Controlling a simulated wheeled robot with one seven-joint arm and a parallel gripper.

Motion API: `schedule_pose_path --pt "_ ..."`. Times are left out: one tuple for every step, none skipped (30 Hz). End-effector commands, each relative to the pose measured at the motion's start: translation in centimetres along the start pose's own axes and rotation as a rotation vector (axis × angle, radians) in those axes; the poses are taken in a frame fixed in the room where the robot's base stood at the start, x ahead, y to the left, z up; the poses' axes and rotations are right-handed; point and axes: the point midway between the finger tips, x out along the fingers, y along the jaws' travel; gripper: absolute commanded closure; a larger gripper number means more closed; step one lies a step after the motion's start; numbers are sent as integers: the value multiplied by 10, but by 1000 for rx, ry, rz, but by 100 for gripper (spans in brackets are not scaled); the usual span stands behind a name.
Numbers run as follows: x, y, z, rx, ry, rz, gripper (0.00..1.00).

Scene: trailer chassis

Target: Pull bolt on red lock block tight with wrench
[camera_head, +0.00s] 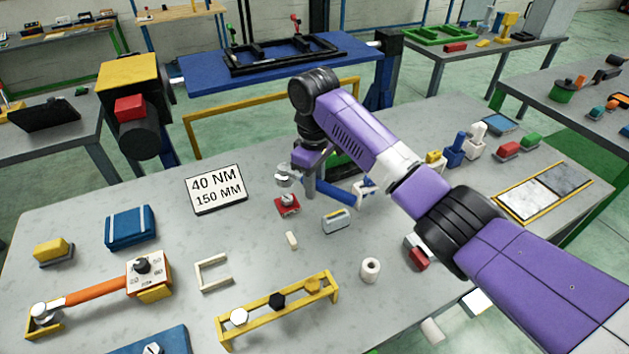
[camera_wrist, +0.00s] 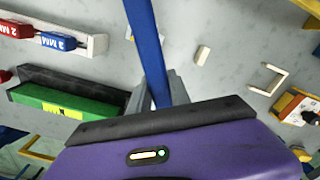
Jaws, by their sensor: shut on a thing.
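The red lock block (camera_head: 287,207) lies on the grey table (camera_head: 260,245), with a silver bolt on top. My gripper (camera_head: 309,188) points down just right of the block. It is shut on a wrench with a blue handle (camera_head: 338,192). The wrench's silver head (camera_head: 284,177) is above the bolt; I cannot tell whether they touch. In the wrist view the blue handle (camera_wrist: 150,45) runs between the grey fingers of my gripper (camera_wrist: 160,93) and out of the top edge. The wrench head and red block are outside the wrist view.
A "40 NM 150 MM" sign (camera_head: 216,190) lies left of the block. A yellow rack (camera_head: 250,312) holds bolts in front. A green item (camera_wrist: 60,103) lies left in the wrist view.

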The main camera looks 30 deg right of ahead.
Motion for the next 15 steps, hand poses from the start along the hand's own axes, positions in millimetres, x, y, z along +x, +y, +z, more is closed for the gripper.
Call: schedule_pose_path --pt "6 0 0 0 0 -1 100" --pt "9 0 0 0 0 0 100" --pt "12 0 0 0 1 0 100" --pt "15 0 0 0 1 0 100" --pt "18 0 0 0 1 1 100" --pt "21 0 0 0 1 0 100" --pt "24 0 0 0 1 0 100" --pt "26 0 0 0 1 0 100" --pt "30 0 0 0 0 -1 100" --pt "33 0 0 0 0 -1 100" --pt "36 0 0 0 0 -1 100" --pt "39 0 0 0 0 -1 100" --pt "42 0 -1 0 1 0 100" --pt "44 0 -1 0 1 0 100" --pt "47 0 -1 -1 1 1 100"
